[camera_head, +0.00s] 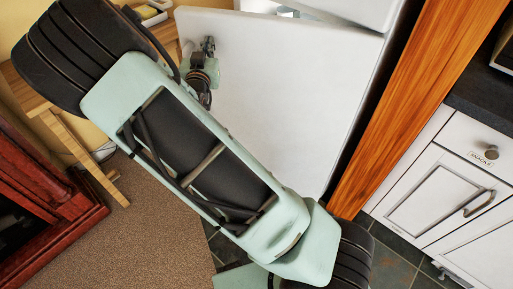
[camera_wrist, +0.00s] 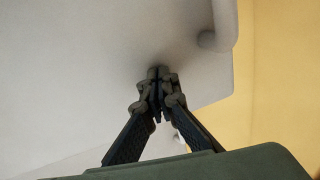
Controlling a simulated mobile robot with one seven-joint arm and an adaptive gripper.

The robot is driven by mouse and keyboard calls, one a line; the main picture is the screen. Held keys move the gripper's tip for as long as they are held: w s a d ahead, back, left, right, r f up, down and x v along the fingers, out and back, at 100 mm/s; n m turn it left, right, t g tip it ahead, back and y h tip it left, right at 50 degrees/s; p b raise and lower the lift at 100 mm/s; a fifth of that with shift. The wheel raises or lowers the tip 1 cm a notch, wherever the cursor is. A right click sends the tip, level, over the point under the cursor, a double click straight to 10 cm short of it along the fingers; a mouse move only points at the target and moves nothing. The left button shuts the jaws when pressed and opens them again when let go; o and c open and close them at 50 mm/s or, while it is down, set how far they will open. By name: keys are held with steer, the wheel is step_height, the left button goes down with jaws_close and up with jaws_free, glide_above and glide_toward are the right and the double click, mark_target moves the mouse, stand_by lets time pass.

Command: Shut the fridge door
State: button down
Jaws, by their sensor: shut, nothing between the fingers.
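The white fridge door (camera_head: 290,90) fills the upper middle of the head view and stands ajar, with a gap at its top edge. In the wrist view the door (camera_wrist: 90,70) is a pale panel that ends at the right. A curved pale handle (camera_wrist: 222,25) is near that edge. My gripper (camera_head: 208,45) is at the door's upper left part. In the wrist view my gripper (camera_wrist: 157,75) is shut and empty, its fingertips at the door face, to the left of and below the handle. They look close to or touching it; I cannot tell which.
A wooden table (camera_head: 55,105) with a tray (camera_head: 150,12) stands at the left, beside the door. A dark red cabinet (camera_head: 40,200) is at the lower left. A wooden panel (camera_head: 415,100) and white cupboards (camera_head: 450,190) are at the right. Brown carpet (camera_head: 150,230) lies clear.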

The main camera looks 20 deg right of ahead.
steer(key=shift+x, duration=1.1)
steer(key=shift+s+d, duration=0.1)
steer(key=shift+s, duration=0.05)
steer(key=v, duration=0.5)
steer(key=shift+s, duration=0.4)
